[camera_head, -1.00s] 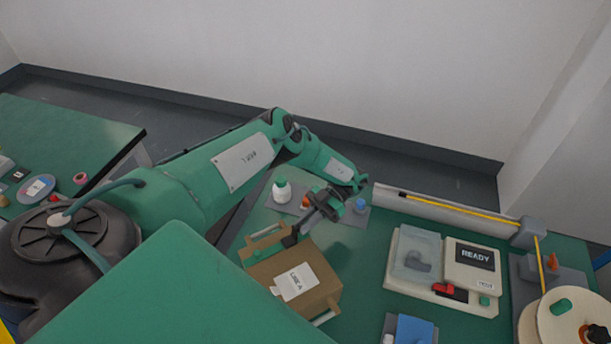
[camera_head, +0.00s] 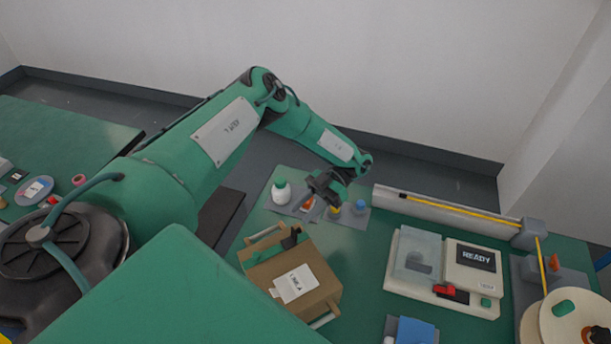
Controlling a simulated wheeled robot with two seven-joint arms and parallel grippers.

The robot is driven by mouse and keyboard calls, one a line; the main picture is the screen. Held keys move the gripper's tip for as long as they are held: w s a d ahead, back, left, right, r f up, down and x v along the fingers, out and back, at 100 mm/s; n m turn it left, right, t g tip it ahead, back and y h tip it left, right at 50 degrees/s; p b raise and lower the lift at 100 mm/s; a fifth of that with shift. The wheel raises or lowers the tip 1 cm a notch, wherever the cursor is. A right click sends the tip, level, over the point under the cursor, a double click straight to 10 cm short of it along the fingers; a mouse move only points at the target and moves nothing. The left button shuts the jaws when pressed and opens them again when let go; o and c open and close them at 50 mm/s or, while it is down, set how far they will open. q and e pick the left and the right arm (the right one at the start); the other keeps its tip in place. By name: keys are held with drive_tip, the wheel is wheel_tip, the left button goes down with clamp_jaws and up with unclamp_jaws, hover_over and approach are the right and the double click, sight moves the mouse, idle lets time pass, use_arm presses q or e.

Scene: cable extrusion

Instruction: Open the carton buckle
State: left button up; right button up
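The brown carton (camera_head: 262,280) with a white label (camera_head: 296,284) sits on the green table at the lower middle. A small dark and green piece, which looks like the carton buckle (camera_head: 293,240), is at its back edge. My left gripper (camera_head: 325,190) hangs behind and above the carton, apart from it, over the small bottles. It holds nothing that I can see. Its fingers are small and dark, so their opening is unclear. My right gripper is not in view.
A white-capped bottle (camera_head: 281,192) with a green top and a blue-capped one (camera_head: 360,207) stand on a grey mat. Right of the carton is a machine with a READY screen (camera_head: 475,257), then a reel (camera_head: 560,318). Table between carton and machine is clear.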

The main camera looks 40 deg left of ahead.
use_arm(q)
wheel_tip(320, 180, up, 13)
drive_tip(key=shift+f+p, duration=0.15)
drive_tip(key=shift+p, duration=0.25)
idle(0.6)
